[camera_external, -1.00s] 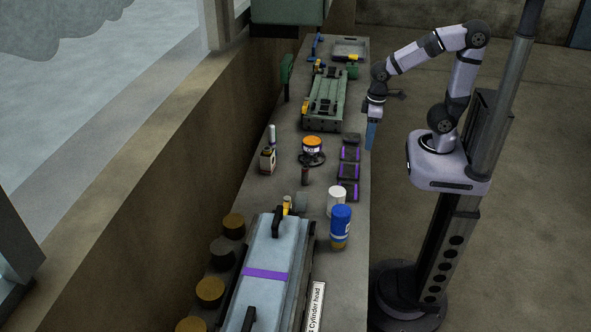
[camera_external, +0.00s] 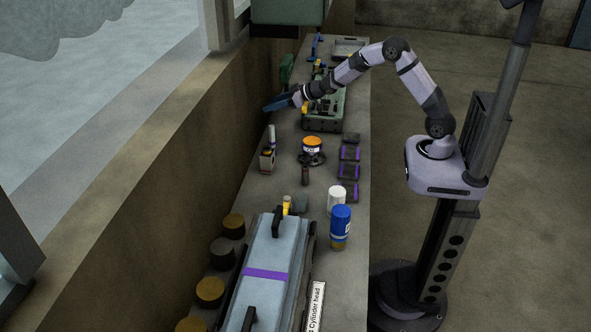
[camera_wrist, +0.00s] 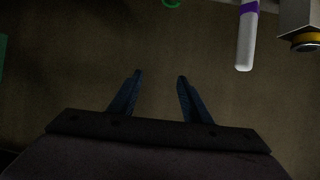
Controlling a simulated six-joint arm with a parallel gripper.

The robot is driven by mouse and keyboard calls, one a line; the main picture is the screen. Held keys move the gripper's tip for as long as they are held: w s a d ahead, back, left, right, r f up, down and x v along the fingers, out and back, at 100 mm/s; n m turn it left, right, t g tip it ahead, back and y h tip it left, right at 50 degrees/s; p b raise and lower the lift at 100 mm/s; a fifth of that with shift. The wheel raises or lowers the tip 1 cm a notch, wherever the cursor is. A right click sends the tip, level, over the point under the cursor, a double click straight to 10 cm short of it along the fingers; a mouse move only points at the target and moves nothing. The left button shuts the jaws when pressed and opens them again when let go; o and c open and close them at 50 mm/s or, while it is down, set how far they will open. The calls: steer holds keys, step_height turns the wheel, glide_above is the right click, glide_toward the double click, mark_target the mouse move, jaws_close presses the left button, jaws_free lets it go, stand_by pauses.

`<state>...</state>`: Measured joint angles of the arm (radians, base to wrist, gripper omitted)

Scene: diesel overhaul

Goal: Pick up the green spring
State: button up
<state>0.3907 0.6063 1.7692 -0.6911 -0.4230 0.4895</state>
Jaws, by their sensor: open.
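A small green curved thing (camera_wrist: 171,3), possibly the green spring, shows at the top edge of the wrist view, mostly cut off. I cannot make out the spring in the external view. My gripper (camera_external: 268,106) reaches over the bench to its far left edge, with blue fingers pointing left. In the wrist view my gripper (camera_wrist: 160,76) is open and empty, and the green thing is ahead of and apart from the fingertips.
A white tube (camera_wrist: 245,40) with a purple band and a box with a yellow part (camera_wrist: 299,20) are at upper right. The bench (camera_external: 343,255) also holds an orange-topped jar (camera_external: 312,144), purple-edged blocks (camera_external: 349,152), blue (camera_external: 340,225) and white (camera_external: 336,197) containers and a cylinder head (camera_external: 262,295).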

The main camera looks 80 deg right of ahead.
steer(key=w, duration=0.1)
glide_above(266, 140)
steer(key=s, duration=0.3)
steer(key=shift+t, duration=0.3)
steer(key=f, duration=0.6)
steer(key=shift+w+a+f, duration=0.1)
steer(key=shift+a+f, duration=0.1)
steer(key=shift+f, duration=0.1)
steer(key=shift+f+p, duration=0.5)
steer(key=shift+f, duration=2.55)
step_height(266, 140, down, 2)
steer(key=shift+f+p, duration=0.1)
steer(key=shift+p, duration=0.2)
steer(key=shift+x, duration=0.9)
steer(key=shift+w+f, duration=0.15)
steer(key=shift+w, duration=0.4)
steer(key=shift+c, duration=0.2)
jaws_close()
